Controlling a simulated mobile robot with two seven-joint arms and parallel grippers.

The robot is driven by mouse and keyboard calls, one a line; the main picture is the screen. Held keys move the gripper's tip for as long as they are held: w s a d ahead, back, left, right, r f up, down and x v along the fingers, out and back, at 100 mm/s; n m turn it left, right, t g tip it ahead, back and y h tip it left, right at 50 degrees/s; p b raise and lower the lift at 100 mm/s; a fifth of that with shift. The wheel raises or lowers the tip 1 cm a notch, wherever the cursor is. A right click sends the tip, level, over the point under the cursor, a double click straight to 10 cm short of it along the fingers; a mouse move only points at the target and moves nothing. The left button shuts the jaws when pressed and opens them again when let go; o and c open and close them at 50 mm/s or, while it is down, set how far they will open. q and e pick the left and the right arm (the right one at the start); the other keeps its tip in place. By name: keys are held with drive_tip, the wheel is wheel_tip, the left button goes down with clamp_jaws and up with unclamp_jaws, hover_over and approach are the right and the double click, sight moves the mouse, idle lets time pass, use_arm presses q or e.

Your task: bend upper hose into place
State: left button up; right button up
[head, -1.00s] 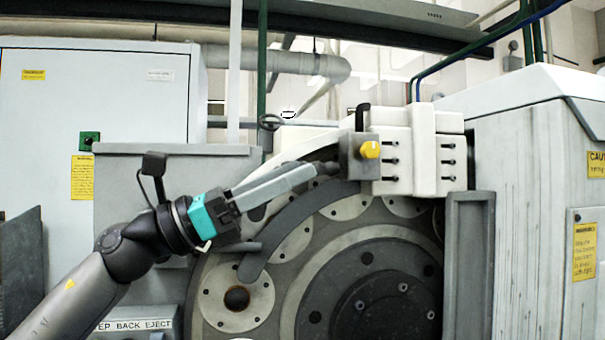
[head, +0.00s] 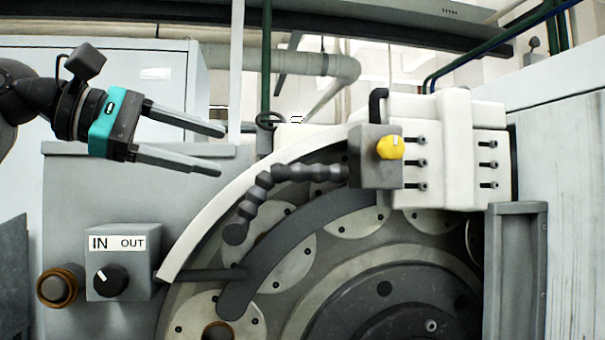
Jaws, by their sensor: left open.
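The upper hose (head: 262,190) is a dark grey segmented hose in the head view. It runs left from the grey block (head: 372,178) with the yellow knob (head: 390,147), then bends down and left. Its free end (head: 235,233) hangs in front of the grinder disc, just above the curved dark grey band (head: 300,235). My left gripper (head: 222,150) is open and empty, up and left of the hose and apart from it. Its fingers point right. My right gripper is not in view.
A white curved guard (head: 225,203) arcs behind the hose. A straight dark rod (head: 205,275) lies below its end. A grey IN/OUT switch box (head: 120,262) and a brown-rimmed knob (head: 58,287) are at the lower left. White clamp blocks (head: 450,150) stand right of the knob.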

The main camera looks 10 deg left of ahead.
sight(299, 173)
use_arm(q)
drive_tip(key=p+x, duration=0.2)
drive_tip(key=x, duration=1.1)
drive_tip(key=shift+d+f+p, duration=0.1)
drive_tip(key=shift+d+p, duration=0.3)
drive_tip(key=shift+w+d+f, duration=0.15)
drive_tip(key=shift+w+d, duration=0.15)
drive_tip(key=shift+w, duration=0.05)
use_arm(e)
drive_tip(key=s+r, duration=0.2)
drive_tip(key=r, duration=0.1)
use_arm(q)
drive_tip(key=c, duration=0.3)
clamp_jaws()
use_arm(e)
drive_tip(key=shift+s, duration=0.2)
